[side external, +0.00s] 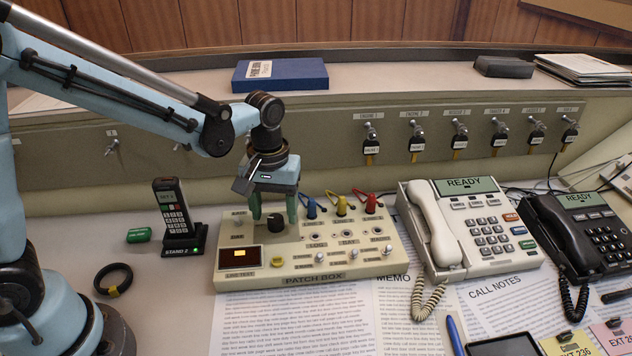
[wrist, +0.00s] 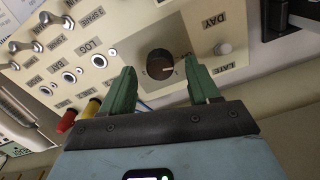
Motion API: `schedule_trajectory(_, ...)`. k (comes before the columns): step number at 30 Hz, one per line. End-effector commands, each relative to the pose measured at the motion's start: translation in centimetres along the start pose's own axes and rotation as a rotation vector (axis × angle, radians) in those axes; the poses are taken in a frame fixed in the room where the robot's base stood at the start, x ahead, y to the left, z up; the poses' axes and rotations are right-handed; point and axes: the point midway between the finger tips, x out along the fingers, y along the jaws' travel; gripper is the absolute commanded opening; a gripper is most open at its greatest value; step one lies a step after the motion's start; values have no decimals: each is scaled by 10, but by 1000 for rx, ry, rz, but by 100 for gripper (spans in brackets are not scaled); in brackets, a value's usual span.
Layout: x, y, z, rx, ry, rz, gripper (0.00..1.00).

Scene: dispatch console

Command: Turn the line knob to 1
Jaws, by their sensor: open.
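The patch box (side external: 335,278) is a cream panel on the desk. Its dark round knob (side external: 277,223) sits at the upper left of the panel and also shows in the wrist view (wrist: 160,62). A pale mark shows on the knob, pointing roughly right in the wrist view; the numbers around it are too small to read. My gripper (side external: 273,215) is open, pointing down over the knob. In the wrist view its green fingers (wrist: 160,72) stand on either side of the knob, with visible gaps. Whether the tips are level with the knob is unclear.
Blue, yellow and red plugs (side external: 341,206) stand right of the knob, with toggles and jacks below. A cordless handset (side external: 173,208) stands to the left. A white desk phone (side external: 470,230) is to the right. Keys hang on the back panel.

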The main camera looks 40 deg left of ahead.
Motion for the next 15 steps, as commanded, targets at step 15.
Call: schedule_trajectory(15,11,0,0,0,0,0,56)
